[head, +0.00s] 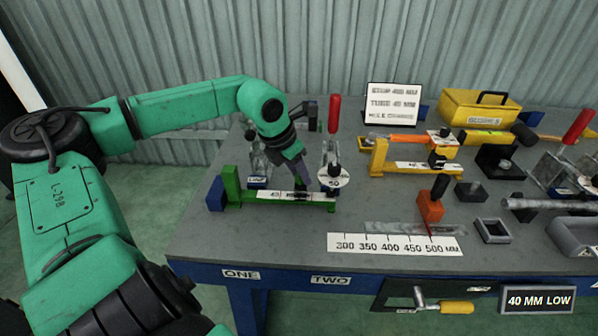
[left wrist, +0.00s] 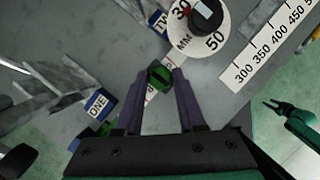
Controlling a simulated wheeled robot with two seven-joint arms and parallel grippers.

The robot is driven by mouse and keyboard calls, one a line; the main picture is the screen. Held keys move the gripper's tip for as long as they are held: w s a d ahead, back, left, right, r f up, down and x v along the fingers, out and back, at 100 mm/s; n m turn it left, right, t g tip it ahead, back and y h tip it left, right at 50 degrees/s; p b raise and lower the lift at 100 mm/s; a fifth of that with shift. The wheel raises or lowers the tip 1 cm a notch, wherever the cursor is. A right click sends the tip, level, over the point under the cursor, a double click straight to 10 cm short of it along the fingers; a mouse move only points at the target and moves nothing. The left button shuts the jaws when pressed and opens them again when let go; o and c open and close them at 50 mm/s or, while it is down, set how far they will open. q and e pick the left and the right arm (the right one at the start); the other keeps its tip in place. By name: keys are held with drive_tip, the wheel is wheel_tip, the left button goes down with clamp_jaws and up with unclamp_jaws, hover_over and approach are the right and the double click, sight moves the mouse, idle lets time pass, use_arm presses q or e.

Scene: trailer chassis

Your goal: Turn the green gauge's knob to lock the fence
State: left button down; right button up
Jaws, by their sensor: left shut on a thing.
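The green gauge (head: 232,186) lies on the left of the bench, with a blue block at its left end and a white dial (head: 333,177) near its right end. My left gripper (head: 300,187) points down over the gauge's rail, just left of the dial. In the left wrist view, its two fingers are shut on a small green knob (left wrist: 160,76) above the white scale strip. The dial (left wrist: 215,38) with its black hub is just beyond the fingertips. What looks like my right gripper (left wrist: 272,104) is far off at the right of that view, jaws apart and empty.
A red-handled clamp (head: 333,115) stands close behind the dial. A yellow gauge (head: 378,155), an orange block (head: 430,207) and a ruler strip (head: 395,244) are to the right. Labels ONE and TWO mark the bench front.

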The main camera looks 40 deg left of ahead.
use_arm(q)
drive_tip(key=shift+m, duration=0.3)
drive_tip(key=shift+r+m+h+p, duration=0.25)
drive_tip(key=shift+m+h+p, duration=0.25)
drive_tip(key=shift+m+p, duration=0.4)
drive_tip(key=m+p, duration=0.1)
drive_tip(key=p, duration=0.1)
drive_tip(key=m+h+p, duration=0.1)
drive_tip(key=m+p, duration=0.1)
drive_tip(key=shift+w+a+r+m+g, duration=0.1)
drive_tip(key=shift+w+m+g, duration=0.05)
drive_tip(key=shift+m+g, duration=0.2)
drive_tip(key=shift+a+m+g+h+p, duration=0.1)
drive_tip(key=shift+m+g+h+p, duration=0.25)
drive_tip(key=shift+m+p, duration=0.5)
drive_tip(key=m, duration=0.2)
drive_tip(key=m+g+h, duration=0.1)
drive_tip(key=m, duration=0.2)
drive_tip(key=shift+w+f+g, duration=0.15)
drive_tip(key=shift+f+g, duration=0.05)
drive_tip(key=shift+g, duration=0.1)
drive_tip(key=m+g, duration=0.2)
drive_tip(key=m, duration=0.3)
drive_tip(key=shift+w+p, duration=0.1)
drive_tip(key=shift+p, duration=0.25)
drive_tip(key=shift+f, duration=0.1)
drive_tip(key=c, duration=0.5)
unclamp_jaws()
